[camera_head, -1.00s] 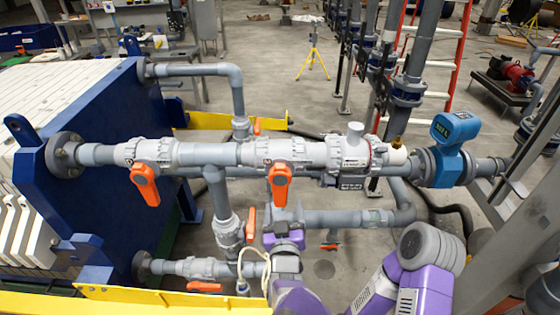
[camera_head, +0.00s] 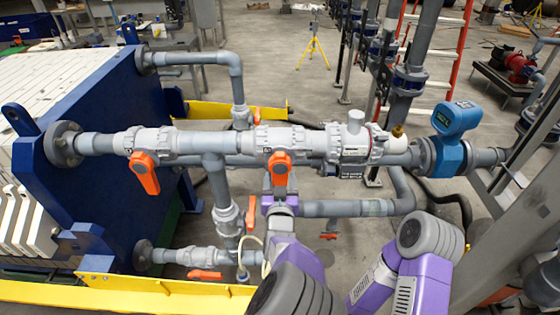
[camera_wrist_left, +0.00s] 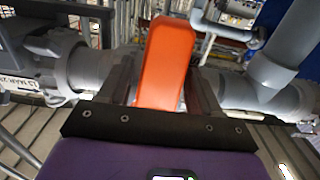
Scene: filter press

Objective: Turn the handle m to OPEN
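Several orange valve handles show on the grey piping; I cannot read a letter m on any. The middle orange handle (camera_head: 281,172) hangs down from a valve body (camera_head: 277,143) on the upper pipe. My left gripper (camera_head: 280,194) is just below and around this handle, reaching up from the front. In the left wrist view the orange handle (camera_wrist_left: 163,65) stands between the two dark fingers of my left gripper (camera_wrist_left: 163,88). The fingers look apart, one on each side; contact is unclear. My right gripper is not visible.
Another orange handle (camera_head: 145,174) hangs to the left. An upright orange handle (camera_head: 251,213) and a horizontal one (camera_head: 205,275) are lower. A blue meter (camera_head: 452,135) is at the right of the pipe. A yellow beam (camera_head: 150,294) runs along the front left. Pipes crowd the space around the gripper.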

